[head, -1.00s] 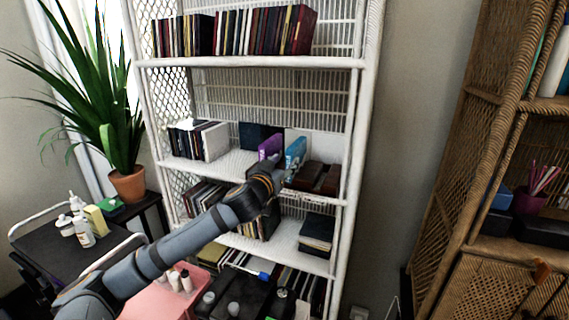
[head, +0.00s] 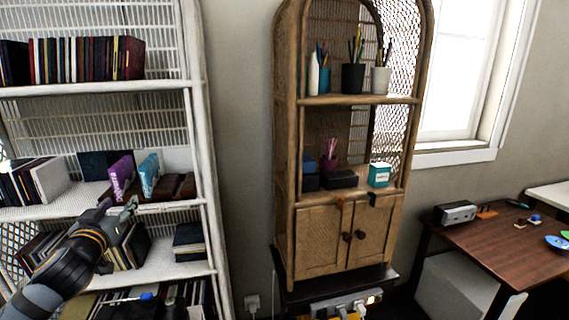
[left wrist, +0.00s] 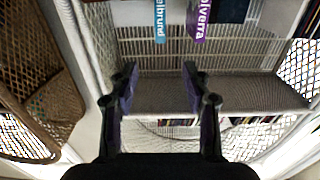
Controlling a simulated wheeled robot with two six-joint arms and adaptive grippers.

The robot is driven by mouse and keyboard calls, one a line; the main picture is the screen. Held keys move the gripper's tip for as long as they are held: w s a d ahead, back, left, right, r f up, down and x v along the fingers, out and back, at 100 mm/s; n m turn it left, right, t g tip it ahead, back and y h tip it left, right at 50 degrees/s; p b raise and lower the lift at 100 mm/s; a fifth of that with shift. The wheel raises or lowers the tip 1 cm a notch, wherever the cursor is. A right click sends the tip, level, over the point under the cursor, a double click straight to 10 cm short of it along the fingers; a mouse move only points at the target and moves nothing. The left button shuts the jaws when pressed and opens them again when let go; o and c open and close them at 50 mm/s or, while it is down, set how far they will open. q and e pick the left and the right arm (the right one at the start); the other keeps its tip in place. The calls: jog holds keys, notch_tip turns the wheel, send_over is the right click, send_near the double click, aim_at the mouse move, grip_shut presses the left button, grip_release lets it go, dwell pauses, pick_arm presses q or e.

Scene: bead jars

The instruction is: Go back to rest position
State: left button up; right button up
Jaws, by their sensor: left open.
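My left gripper (head: 122,206) is open and empty in front of the white shelf, just below the middle shelf's books in the head view. In the left wrist view its two fingers (left wrist: 160,85) stand apart with only shelf between them. A purple book (head: 121,178) and a blue book (head: 149,175) lean on the middle shelf, above the gripper and apart from it. The left wrist view also shows the blue book (left wrist: 160,18) and the purple book (left wrist: 201,20) at its top edge. My right gripper is not in view.
The white shelf (head: 204,150) holds rows of books close around my left arm. To its right stands a wicker cabinet (head: 284,170) with pen cups. A brown table (head: 490,250) is at the far right. Bare wall lies between shelf and cabinet.

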pick_arm(q)
jog(key=s+d+f+g, duration=0.2)
jog(key=s+d+f, duration=0.15)
jog(key=f, duration=0.45)
jog(key=s+d+f+m+g, duration=0.1)
jog(key=s+d+f+g, duration=0.2)
jog(key=f, duration=0.5)
jog(key=s+d+f+g, duration=0.1)
jog(key=s+f+g, duration=0.1)
jog(key=s+f, duration=0.45)
jog(key=s+d+f+m+g+h, duration=0.1)
jog(key=s+d+f+g+h, duration=0.2)
jog(key=s+f, duration=0.45)
jog(key=s+d+f+m+g, duration=0.1)
jog(key=s+d+f+g, duration=0.4)
jog(key=s, duration=0.4)
notch_tip(320, 180, down, 27)
jog(key=s+a, duration=0.2)
jog(key=s+a+f+g, duration=0.1)
jog(key=s+f, duration=1.5)
jog(key=s, duration=0.2)
jog(key=shift+s+a+f, duration=0.15)
jog(key=shift+s+f, duration=0.15)
jog(key=shift+s, duration=0.1)
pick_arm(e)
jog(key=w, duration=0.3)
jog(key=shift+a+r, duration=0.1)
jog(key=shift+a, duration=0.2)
